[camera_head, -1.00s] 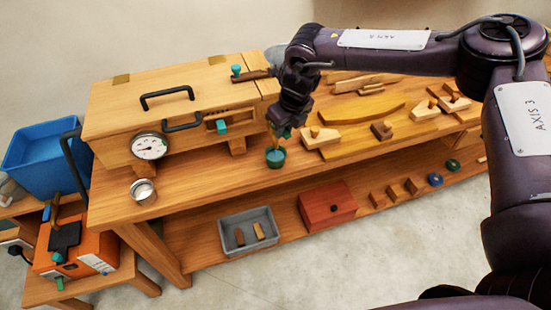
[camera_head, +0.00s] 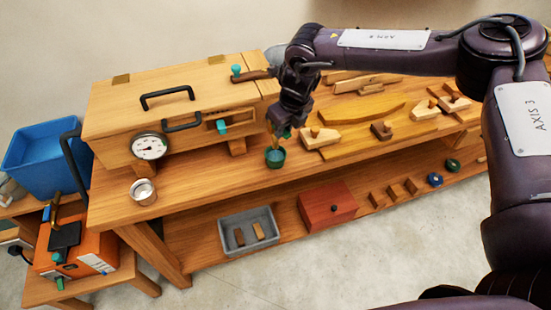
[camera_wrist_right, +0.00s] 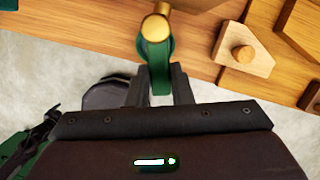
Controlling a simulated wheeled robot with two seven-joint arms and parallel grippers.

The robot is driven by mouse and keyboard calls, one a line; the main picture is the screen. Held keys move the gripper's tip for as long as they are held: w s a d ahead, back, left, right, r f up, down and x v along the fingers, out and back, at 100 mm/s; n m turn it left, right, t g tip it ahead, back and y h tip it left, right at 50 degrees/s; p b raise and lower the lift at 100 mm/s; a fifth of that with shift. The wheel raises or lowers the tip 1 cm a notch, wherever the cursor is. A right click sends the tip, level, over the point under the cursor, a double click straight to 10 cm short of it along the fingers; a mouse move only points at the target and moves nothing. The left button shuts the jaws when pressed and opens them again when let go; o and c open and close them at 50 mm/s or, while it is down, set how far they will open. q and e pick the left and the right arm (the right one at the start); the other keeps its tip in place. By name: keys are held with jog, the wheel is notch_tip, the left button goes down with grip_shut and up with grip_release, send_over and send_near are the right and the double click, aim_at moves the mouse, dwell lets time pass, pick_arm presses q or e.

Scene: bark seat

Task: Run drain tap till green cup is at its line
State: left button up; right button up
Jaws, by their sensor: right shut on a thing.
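The green cup (camera_head: 275,157) stands upright on the bench near its front edge, beside the long steam box. Its inside looks dark, and I cannot make out its line or its level. My right gripper (camera_head: 281,130) is just above the cup and hides most of the drain tap in the head view. In the right wrist view, the drain tap (camera_wrist_right: 156,27) shows as a brass part with a green piece below it. My left gripper is out of view.
The wooden box (camera_head: 200,90) with a dial gauge (camera_head: 149,146) fills the bench's left side. A metal cup (camera_head: 143,191) stands at the front left. Wooden blocks (camera_head: 320,137) and a curved board (camera_head: 362,108) lie right of the green cup. A grey bin (camera_head: 249,231) sits on the lower shelf.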

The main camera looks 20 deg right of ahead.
dwell(0.4)
jog(key=shift+s+a+r+m+p, duration=0.2)
jog(key=shift+a+m+p, duration=0.35)
jog(key=shift+m, duration=0.55)
jog(key=shift+a+f+m+h+p, duration=0.1)
jog(key=shift+a+m+h+p, duration=0.15)
jog(key=shift+m, duration=0.35)
jog(key=shift+a+f+m+h+p, duration=0.15)
jog(key=shift+m+h, duration=0.1)
jog(key=shift+m, duration=0.35)
jog(key=o, duration=0.9)
jog(key=shift+c, duration=0.2)
jog(key=shift+r, duration=0.15)
jog(key=w+p+v, duration=0.1)
jog(key=p+v, duration=0.4)
jog(key=v, duration=0.2)
jog(key=shift+w+r, duration=0.25)
jog(key=shift+r, duration=0.25)
